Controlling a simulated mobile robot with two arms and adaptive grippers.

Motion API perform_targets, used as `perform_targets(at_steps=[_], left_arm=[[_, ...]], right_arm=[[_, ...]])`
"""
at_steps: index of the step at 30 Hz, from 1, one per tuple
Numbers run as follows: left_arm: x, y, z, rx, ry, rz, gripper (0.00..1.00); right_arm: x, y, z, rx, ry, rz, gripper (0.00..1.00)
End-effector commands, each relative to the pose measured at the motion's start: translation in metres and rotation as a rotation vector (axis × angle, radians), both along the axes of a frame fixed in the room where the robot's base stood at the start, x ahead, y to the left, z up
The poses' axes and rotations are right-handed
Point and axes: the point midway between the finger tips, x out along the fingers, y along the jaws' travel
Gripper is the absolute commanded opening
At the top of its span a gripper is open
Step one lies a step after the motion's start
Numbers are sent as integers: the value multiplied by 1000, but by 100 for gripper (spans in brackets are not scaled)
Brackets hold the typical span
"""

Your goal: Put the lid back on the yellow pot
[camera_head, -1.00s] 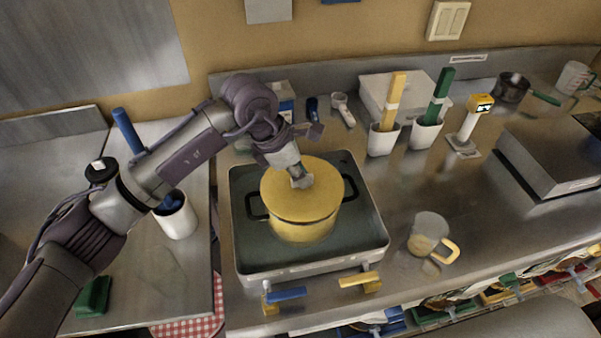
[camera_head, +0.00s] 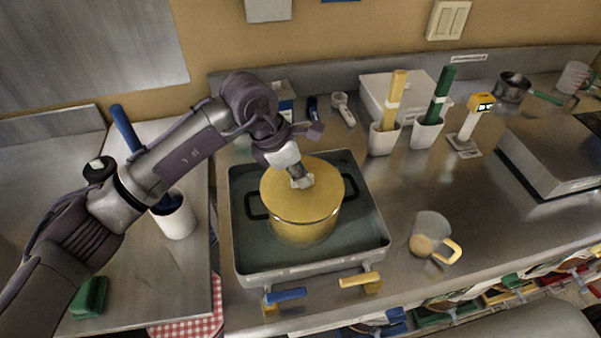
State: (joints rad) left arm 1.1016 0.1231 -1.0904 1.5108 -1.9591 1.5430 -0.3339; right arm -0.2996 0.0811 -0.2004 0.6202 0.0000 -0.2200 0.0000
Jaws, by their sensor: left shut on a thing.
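The yellow pot (camera_head: 303,230) stands on the square metal burner tray (camera_head: 255,270) in the middle, with a dark handle on each side. Its yellow lid (camera_head: 325,189) lies over the pot's top and looks level; I cannot tell whether its rim is fully seated. My left gripper (camera_head: 301,181) comes down from above and is shut on the top of the lid, near its middle. The fingers hide the part they hold. My right gripper is not in view.
A clear jug with a yellow handle (camera_head: 449,253) stands right of the tray. White holders with yellow (camera_head: 392,95) and green (camera_head: 441,95) utensils stand behind. A white cup (camera_head: 176,220) is at the left. Blue (camera_head: 286,295) and yellow (camera_head: 359,279) valve handles project in front.

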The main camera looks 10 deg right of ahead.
Motion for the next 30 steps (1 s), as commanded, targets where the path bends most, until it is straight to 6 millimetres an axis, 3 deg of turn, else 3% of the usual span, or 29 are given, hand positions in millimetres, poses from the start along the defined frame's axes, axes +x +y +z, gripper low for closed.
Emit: perform_targets(at_steps=[29, 30], left_arm=[[0, 0, 0, 0, 0, 0, 0], [0, 0, 0, 0, 0, 0, 17]], right_arm=[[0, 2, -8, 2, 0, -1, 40], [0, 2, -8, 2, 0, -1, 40]])
